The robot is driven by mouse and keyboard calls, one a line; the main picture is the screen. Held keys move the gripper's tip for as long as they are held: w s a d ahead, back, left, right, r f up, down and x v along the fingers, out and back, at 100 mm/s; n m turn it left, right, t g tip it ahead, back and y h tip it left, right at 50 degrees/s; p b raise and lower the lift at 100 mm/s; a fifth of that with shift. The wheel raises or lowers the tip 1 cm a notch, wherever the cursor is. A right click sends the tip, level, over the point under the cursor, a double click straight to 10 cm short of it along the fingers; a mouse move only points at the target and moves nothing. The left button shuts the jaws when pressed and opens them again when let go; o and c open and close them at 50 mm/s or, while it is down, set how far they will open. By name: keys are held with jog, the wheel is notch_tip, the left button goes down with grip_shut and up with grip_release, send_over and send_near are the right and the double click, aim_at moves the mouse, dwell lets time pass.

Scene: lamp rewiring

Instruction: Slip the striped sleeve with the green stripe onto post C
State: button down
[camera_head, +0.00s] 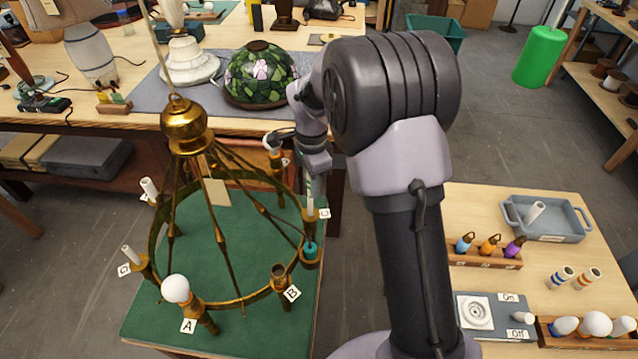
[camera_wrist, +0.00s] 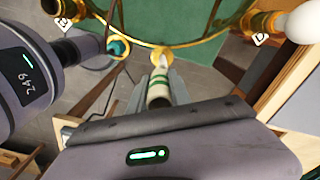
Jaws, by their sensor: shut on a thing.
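The white sleeve with green stripes (camera_wrist: 159,92) is held between the fingers of my gripper (camera_wrist: 160,88) in the wrist view. In the head view the sleeve (camera_head: 308,188) shows as a thin upright strip below my wrist. In the wrist view a pale post (camera_wrist: 161,59) on a brass cup lies just beyond the sleeve's far end. The sleeve looks roughly lined up with it; I cannot tell whether they touch. My arm hides part of my gripper in the head view.

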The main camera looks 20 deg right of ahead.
aim_at(310, 214)
jog(key=shift+w+a, duration=0.4)
jog(key=shift+w, duration=0.1)
jog(key=shift+s+f, duration=0.25)
jog(key=shift+f, duration=0.05)
jog(key=shift+d+f+b, duration=0.1)
jog(key=shift+f+b, duration=0.15)
jog(key=shift+b, duration=0.2)
jog(key=shift+f+b, duration=3.05)
jog(key=shift+f, duration=1.15)
jog(key=shift+f, duration=0.2)
jog(key=c, duration=1.1)
grip_release()
jog(key=shift+r, duration=0.15)
